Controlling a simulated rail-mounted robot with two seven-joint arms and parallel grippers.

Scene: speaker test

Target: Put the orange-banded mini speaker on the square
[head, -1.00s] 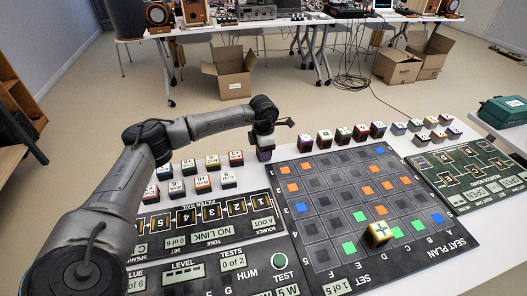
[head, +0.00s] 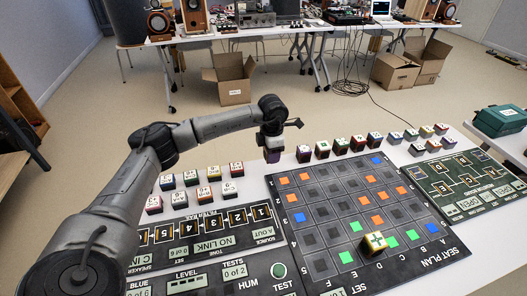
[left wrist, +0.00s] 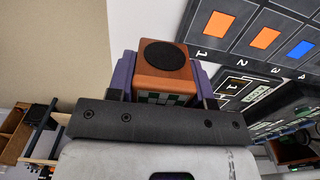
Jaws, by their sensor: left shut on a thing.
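My left gripper (head: 272,155) is shut on a small wooden, orange-brown mini speaker, held above the table near the far left corner of the seat plan board. In the left wrist view the mini speaker (left wrist: 163,62) sits between the purple fingers, with a round black cone on one face and a green-and-white checkered patch on another. I cannot make out a separate orange band. The seat plan board (head: 325,270) has dark squares, some coloured orange, blue or green. A yellow cube with a green cross (head: 374,243) stands near its front. My right gripper is out of view.
Several small cubes (head: 213,172) stand in rows left of my gripper, and more (head: 340,146) line the board's far edge. A green panel (head: 460,185) lies to the right, a black control panel (head: 200,250) to the left. A green case (head: 500,119) is far right.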

